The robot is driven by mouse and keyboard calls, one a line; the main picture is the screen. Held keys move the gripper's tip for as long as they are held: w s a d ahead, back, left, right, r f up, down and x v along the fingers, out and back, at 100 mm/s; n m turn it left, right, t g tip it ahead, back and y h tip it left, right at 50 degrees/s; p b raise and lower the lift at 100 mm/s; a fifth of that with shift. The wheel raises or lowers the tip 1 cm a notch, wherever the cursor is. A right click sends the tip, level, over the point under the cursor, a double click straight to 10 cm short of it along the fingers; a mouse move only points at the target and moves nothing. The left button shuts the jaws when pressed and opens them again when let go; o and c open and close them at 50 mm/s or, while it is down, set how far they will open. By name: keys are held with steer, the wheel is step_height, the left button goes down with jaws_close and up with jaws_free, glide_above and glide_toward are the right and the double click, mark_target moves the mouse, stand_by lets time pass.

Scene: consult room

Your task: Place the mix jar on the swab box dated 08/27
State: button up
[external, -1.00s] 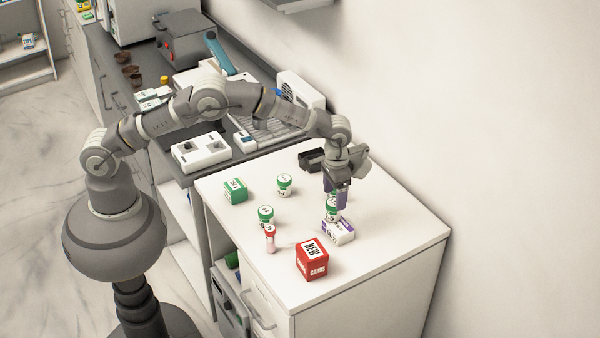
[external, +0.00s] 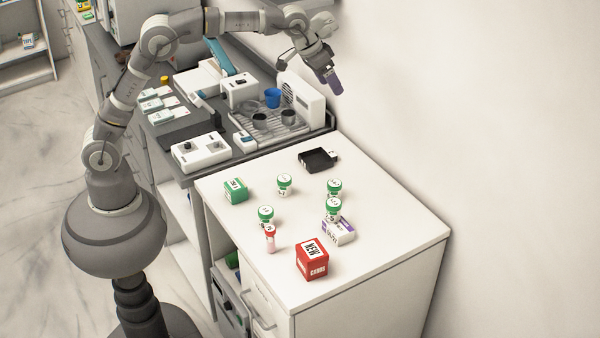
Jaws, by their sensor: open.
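A green-lidded jar (external: 333,208) appears to rest upright on the white and purple box (external: 340,232) near the right front of the white counter. The box's date and the jar's wording are too small to read, so I cannot tell which is the mix jar. Other green-lidded jars stand behind it (external: 334,188), at the back left (external: 284,184) and at the left front (external: 266,215). My gripper (external: 333,82) is open and empty, raised high beyond the back of the counter, well clear of the jars and box.
The counter's right side is bare. Equipment crowds the grey bench (external: 187,170).

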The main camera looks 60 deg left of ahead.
steer(key=s+a+r+t, duration=0.25)
steer(key=a+r, duration=0.35)
steer(key=r, duration=0.3)
steer(key=s+a+r+t, duration=0.25)
steer(key=a+r, duration=0.35)
steer(key=r, duration=0.3)
steer(key=s+a+r+t+y, duration=0.1)
steer(key=s+a+r+t, duration=0.1)
steer(key=s+a+r, duration=0.2)
steer(key=s+a+r+n+t, duration=0.1)
steer(key=s+a+r+t, duration=0.2)
steer(key=s+r, duration=0.7)
steer(key=shift+a+r+y, duration=0.4)
steer(key=shift+a+r, duration=0.5)
steer(key=shift+a, duration=0.05)
